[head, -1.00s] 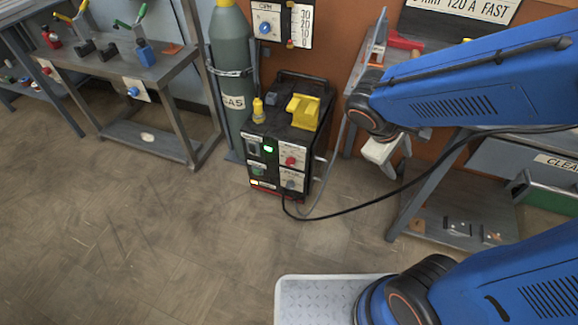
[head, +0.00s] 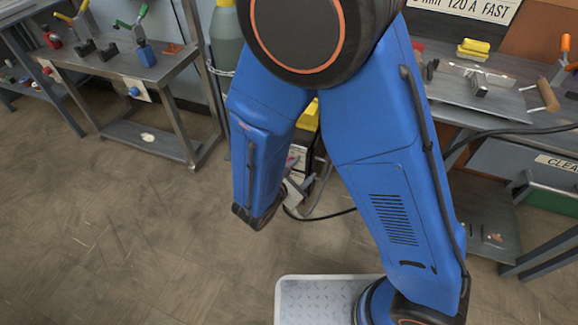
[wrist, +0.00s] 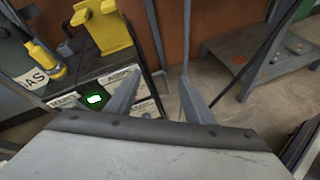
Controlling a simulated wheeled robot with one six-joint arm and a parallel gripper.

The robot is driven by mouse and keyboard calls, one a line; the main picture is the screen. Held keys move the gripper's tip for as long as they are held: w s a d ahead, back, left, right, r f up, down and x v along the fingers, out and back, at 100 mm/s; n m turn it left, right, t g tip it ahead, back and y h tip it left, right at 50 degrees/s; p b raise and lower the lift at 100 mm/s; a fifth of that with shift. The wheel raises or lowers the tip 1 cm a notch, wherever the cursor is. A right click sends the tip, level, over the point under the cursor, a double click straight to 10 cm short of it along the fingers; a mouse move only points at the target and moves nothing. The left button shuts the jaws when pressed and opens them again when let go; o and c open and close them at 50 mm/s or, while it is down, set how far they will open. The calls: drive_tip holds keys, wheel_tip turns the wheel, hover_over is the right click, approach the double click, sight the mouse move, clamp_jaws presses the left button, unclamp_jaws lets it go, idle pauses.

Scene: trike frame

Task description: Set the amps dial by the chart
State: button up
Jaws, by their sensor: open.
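The welder (wrist: 88,75) is a dark box at the left of the wrist view, with a lit green light and white front labels. One label (wrist: 118,76), partly covered by my left finger, seems to begin "AMPER". No dial knob can be made out there. In the head view my arm hides most of the welder's front.
A bench with tools (head: 510,95) is at right. Open floor lies left.

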drive_tip(key=s+a+f+n+t+y, duration=0.25)
drive_tip(key=a+f+n, duration=0.25)
drive_tip(key=a+f, duration=0.25)
drive_tip(key=a+x, duration=0.1)
drive_tip(key=x, duration=1.5)
drive_tip(key=shift+w+f+y, duration=0.15)
drive_tip(key=shift+w+y, duration=0.15)
drive_tip(key=shift+y, duration=0.05)
drive_tip(key=shift+a, duration=0.15)
drive_tip(key=c, duration=1)
